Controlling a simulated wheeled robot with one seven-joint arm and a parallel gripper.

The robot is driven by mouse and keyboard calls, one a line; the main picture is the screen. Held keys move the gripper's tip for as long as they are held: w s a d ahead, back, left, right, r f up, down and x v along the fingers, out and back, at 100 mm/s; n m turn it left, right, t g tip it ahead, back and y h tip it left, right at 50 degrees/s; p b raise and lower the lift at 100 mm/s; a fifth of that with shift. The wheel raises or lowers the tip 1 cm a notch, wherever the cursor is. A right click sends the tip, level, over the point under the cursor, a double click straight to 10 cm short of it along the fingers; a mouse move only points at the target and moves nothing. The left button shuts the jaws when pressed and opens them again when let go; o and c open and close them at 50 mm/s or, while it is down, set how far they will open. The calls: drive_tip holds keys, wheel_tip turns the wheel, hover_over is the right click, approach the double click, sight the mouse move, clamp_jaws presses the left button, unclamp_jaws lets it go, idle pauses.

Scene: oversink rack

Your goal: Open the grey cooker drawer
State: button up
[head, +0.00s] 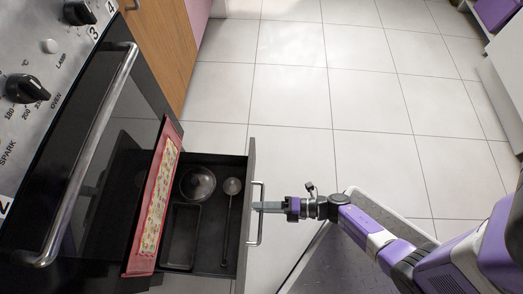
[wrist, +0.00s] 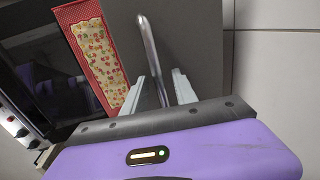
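The grey cooker drawer (head: 250,165) is pulled well out below the oven, its inside exposed in the head view. Its front panel (wrist: 205,50) fills the middle of the wrist view. A bar handle (head: 261,225) is on the front; it also shows in the wrist view (wrist: 149,45). My gripper (head: 259,206) is at the handle, reaching in from the right. In the wrist view, my two fingers (wrist: 165,76) stand apart on either side of the bar, with a visible gap on the right side. Whether the left finger touches the bar is unclear.
The drawer holds a round bowl (head: 197,184), a ladle (head: 231,187) and a rectangular tin (head: 180,236). A red-bordered patterned cloth (head: 155,205) hangs before the oven door, below its long handle (head: 95,150). The tiled floor (head: 330,90) is clear beyond the drawer. White furniture (head: 500,80) stands far right.

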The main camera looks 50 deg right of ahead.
drive_tip(key=v, duration=0.7)
drive_tip(key=shift+s+p, duration=0.2)
drive_tip(key=shift+p, duration=0.25)
drive_tip(key=shift+d, duration=0.2)
